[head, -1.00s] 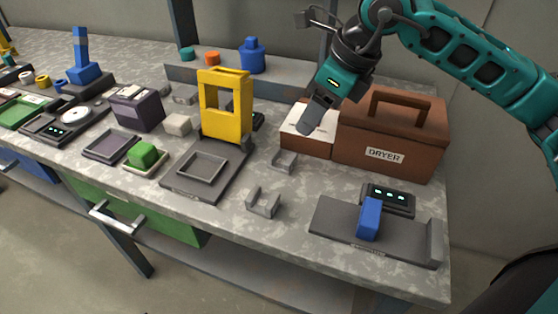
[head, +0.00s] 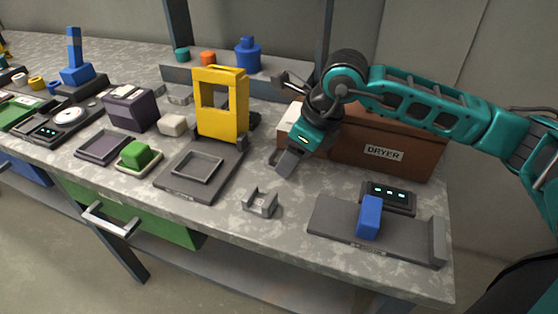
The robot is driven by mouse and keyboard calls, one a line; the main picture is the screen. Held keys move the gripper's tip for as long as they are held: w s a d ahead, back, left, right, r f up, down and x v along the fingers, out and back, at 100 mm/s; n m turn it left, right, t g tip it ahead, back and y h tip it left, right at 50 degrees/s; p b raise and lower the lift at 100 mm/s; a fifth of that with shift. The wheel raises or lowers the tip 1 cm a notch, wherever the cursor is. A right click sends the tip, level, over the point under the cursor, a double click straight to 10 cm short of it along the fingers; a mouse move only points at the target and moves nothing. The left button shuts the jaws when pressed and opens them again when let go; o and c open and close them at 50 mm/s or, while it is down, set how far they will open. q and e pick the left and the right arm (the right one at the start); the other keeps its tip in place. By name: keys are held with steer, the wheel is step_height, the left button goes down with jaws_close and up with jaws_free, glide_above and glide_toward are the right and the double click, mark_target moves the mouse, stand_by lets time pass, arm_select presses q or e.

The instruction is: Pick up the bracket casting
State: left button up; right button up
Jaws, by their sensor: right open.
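A small grey U-shaped bracket piece (head: 261,204) stands upright on the bench, in front of my right gripper and a little to its left. Another small grey piece, seen earlier near the brown box, is now mostly or wholly hidden behind my right gripper. I cannot tell for certain which of them is the bracket casting. My right gripper (head: 287,164) is open and points down and left, low over the bench in front of the dryer. Whether it touches anything is hidden. My left gripper is out of view.
The brown dryer box (head: 384,141) stands just behind my right arm. A grey fixture with a blue block (head: 369,217) lies at the right front. A yellow frame press (head: 221,105) and its grey base tray (head: 197,168) stand to the left. Bare bench lies between the bracket and fixture.

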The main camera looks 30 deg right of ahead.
steer(key=c, duration=0.9)
steer(key=shift+r, duration=0.1)
